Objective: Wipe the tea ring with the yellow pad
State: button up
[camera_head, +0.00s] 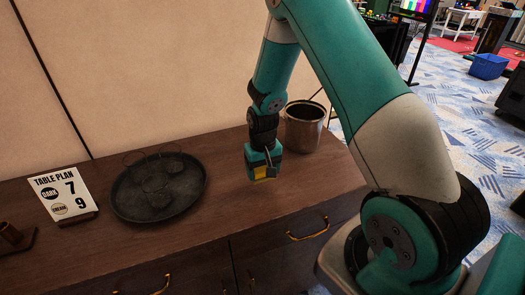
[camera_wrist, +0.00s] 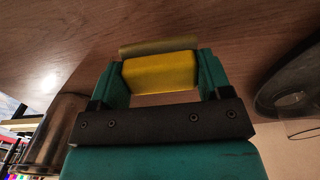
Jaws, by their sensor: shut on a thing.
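The yellow pad (camera_wrist: 160,74) is held between the two teal fingers of my gripper (camera_wrist: 161,82) in the wrist view. A dull olive strip (camera_wrist: 158,47) shows along the pad's far edge. In the head view my gripper (camera_head: 263,172) points down over the wooden cabinet top (camera_head: 235,215), with a bit of the yellow pad (camera_head: 262,174) showing at its lower end. I cannot tell whether the pad touches the wood. I cannot make out a tea ring in either view.
A dark round tray (camera_head: 125,208) with clear glasses (camera_head: 170,163) stands left of my gripper. A "TABLE PLAN" card (camera_head: 63,192) stands farther left. A metal bucket (camera_head: 304,127) is close behind on the right. The wood in front of my gripper is clear.

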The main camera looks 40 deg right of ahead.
jog(key=shift+r+p, duration=1.4)
jog(key=shift+r, duration=0.8)
